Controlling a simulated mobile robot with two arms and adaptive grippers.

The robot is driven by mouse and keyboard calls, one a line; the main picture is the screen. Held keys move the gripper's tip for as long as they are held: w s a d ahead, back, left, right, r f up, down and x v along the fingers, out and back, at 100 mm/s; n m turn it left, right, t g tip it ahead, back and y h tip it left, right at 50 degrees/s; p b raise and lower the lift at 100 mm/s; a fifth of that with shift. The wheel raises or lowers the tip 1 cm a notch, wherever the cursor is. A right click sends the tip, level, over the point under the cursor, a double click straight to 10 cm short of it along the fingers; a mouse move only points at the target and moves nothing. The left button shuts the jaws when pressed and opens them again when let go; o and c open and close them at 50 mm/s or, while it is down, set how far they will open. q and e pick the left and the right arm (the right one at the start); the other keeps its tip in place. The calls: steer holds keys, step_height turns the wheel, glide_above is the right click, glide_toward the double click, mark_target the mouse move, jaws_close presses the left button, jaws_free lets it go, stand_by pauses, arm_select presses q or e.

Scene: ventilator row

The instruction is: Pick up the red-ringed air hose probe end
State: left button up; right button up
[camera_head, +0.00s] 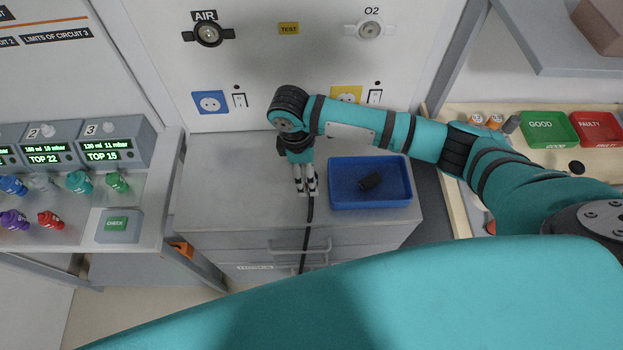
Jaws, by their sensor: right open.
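My right gripper (306,188) points down at the grey cabinet top, left of the blue tray. It is open. A dark hose (306,235) starts at its fingertips and runs down over the cabinet's front edge. The hose's end is at or between the fingers and too small to make out. I see no red ring on it. The AIR outlet (208,34) is on the wall panel at upper left of the gripper. My left gripper is not in view.
The blue tray (369,205) holds a small black object (371,181). The grey cabinet top (230,190) is clear left of the gripper. An O2 outlet (370,30) is on the wall panel. A green GOOD bin (549,138) and red FAULTY bin (598,138) stand at right.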

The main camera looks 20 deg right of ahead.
steer(key=shift+s+d+f+p, duration=0.15)
steer(key=shift+f+p, duration=0.15)
steer(key=shift+f, duration=0.85)
steer(key=shift+s+d+f+p, duration=0.15)
steer(key=shift+f+p, duration=0.1)
steer(key=shift+f, duration=0.85)
steer(key=c, duration=1.6)
steer(key=shift+o, duration=0.2)
steer(key=shift+r, duration=0.1)
